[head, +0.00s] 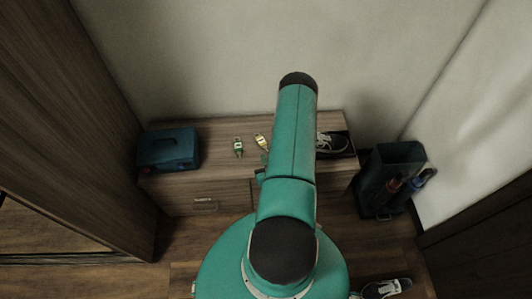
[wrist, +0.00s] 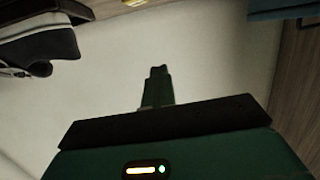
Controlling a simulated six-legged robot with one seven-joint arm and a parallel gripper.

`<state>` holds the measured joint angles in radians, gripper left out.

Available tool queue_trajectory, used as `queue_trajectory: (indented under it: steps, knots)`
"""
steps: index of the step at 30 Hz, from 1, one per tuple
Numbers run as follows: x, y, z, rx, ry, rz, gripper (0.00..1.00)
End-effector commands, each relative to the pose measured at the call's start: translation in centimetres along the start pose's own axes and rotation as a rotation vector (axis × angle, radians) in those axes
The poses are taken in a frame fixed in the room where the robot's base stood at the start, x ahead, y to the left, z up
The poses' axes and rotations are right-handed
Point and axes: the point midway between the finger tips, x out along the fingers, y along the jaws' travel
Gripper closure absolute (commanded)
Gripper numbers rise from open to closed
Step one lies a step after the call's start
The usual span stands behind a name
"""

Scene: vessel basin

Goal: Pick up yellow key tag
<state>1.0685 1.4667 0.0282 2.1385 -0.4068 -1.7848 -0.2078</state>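A yellow key tag (head: 261,141) lies on top of the low wooden cabinet (head: 215,132), just left of my arm in the head view. A green key tag (head: 238,148) lies to its left. A small yellow patch (wrist: 134,2) at the top edge of the wrist view may be the yellow tag, mostly cut off. My gripper (wrist: 159,70) shows in the wrist view as one narrow green prong against the pale wall, touching nothing visible. Whether its fingers are apart is unclear. In the head view my arm hides most of it.
A blue toolbox (head: 168,149) stands at the cabinet's left end. A dark shoe (head: 333,143) is at its right end, partly behind my arm. A dark bin (head: 392,165) with bottles stands right of the cabinet. Another shoe (head: 388,288) lies on the floor. A wardrobe (head: 65,110) borders the left.

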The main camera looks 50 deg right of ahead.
Motion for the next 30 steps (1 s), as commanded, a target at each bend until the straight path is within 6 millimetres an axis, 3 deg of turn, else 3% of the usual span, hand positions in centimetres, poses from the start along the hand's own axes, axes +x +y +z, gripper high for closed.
queue_trajectory:
  steps: [6,18,30]
  knots:
    - [-3.2,-1.1,-0.8,-0.001,-0.001,-0.001,1.00]
    - [-3.9,-1.4,-1.0,-0.001,0.002,0.000,0.98]
    - [-3.9,-1.4,-1.0,-0.001,0.002,0.000,0.20]
